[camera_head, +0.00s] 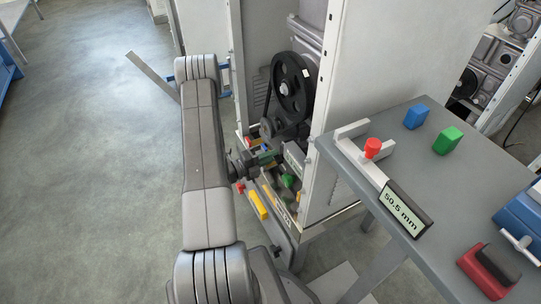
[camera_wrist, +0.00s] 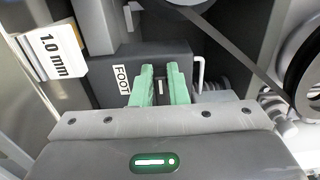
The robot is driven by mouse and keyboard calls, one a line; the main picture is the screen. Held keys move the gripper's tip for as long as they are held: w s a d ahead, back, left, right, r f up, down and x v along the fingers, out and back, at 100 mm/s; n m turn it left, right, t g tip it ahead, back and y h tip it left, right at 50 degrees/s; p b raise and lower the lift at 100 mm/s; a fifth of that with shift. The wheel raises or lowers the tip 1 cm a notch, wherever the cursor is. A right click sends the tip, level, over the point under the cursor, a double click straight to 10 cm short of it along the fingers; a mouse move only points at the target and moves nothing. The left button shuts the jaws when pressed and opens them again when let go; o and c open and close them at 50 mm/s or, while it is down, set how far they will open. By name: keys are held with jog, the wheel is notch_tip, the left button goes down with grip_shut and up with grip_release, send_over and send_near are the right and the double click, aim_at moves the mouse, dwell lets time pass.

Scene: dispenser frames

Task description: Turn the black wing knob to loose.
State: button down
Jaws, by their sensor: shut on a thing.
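In the wrist view the two green fingers of my gripper (camera_wrist: 159,86) point at a dark block labelled FOOT (camera_wrist: 120,78). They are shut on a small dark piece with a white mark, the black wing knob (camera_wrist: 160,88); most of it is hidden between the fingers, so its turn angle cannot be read. In the head view my gripper reaches into the open lower part of the machine, below the black pulley wheel (camera_head: 292,88). My arm and the machine parts largely hide the fingers and the knob there.
A white card marked 1.0 mm (camera_wrist: 57,52) stands left of the fingers. A bent light rod (camera_wrist: 199,73) is close on their right, and a belt crosses behind. A grey table (camera_head: 445,185) at right holds a caliper reading 50.5 mm (camera_head: 402,208) and coloured blocks. Open floor lies left.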

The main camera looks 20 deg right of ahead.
dwell(0.4)
jog(key=c, duration=1.4)
grip_release()
jog(key=shift+c, duration=0.2)
jog(key=shift+a, duration=0.15)
jog(key=s+a+p, duration=0.1)
jog(key=a, duration=1.2)
jog(key=shift+a, duration=0.25)
jog(key=shift+w+d+b, duration=0.15)
jog(key=shift+d, duration=2.15)
jog(key=shift+w+d+b, duration=0.2)
jog(key=shift+d, duration=2.1)
jog(key=shift+w+d+b, duration=0.15)
jog(key=shift+d, duration=2.15)
